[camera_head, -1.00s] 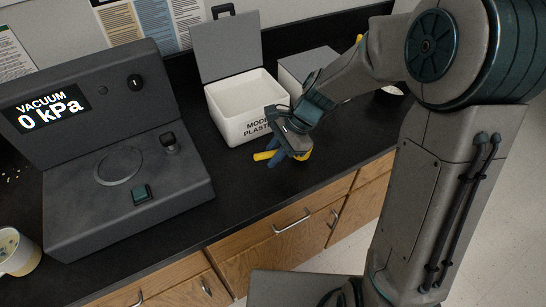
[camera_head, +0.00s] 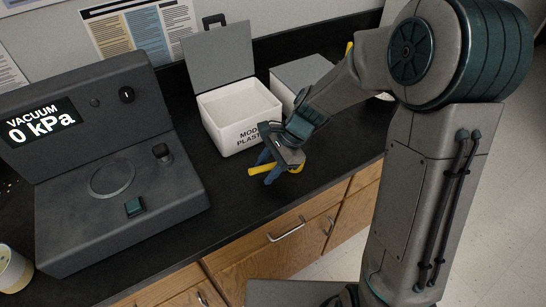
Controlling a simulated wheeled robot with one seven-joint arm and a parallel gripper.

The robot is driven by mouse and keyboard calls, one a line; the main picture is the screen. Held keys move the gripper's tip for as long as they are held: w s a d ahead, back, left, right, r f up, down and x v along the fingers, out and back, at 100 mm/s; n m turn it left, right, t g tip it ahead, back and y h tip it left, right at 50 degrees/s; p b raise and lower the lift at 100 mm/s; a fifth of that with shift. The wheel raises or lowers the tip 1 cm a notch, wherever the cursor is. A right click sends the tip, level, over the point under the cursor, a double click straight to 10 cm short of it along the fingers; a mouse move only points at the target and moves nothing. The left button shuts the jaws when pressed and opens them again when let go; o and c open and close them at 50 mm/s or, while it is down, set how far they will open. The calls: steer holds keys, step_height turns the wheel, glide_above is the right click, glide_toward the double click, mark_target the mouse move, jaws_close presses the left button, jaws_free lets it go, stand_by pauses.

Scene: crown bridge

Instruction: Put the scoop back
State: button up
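The yellow scoop (camera_head: 259,171) is at my gripper (camera_head: 269,174), over the black counter in front of the plaster box. Its handle sticks out to the left of the blue fingers, and a rounded yellow part shows to their right. The fingers appear shut around it, though the grip is partly hidden by my wrist. The white box marked as model plaster (camera_head: 226,137) stands open behind my gripper, with its grey lid (camera_head: 218,55) raised at the back. The front right corner of the box is hidden by my gripper.
A dark vacuum machine (camera_head: 75,215) reading 0 kPa stands at left. A grey-lidded box (camera_head: 300,72) is right of the plaster box, with a small yellow thing (camera_head: 349,48) behind it. A cup (camera_head: 12,270) is at lower left. The counter's front edge is close to my gripper.

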steer(key=v, duration=1.2)
steer(key=s+d+r+n+t+h, duration=0.2)
steer(key=s+d+n+t+h, duration=0.3)
steer(key=s+d+n, duration=0.6)
steer(key=s+d, duration=0.2)
steer(key=s, duration=0.2)
steer(key=shift+h+b, duration=0.4)
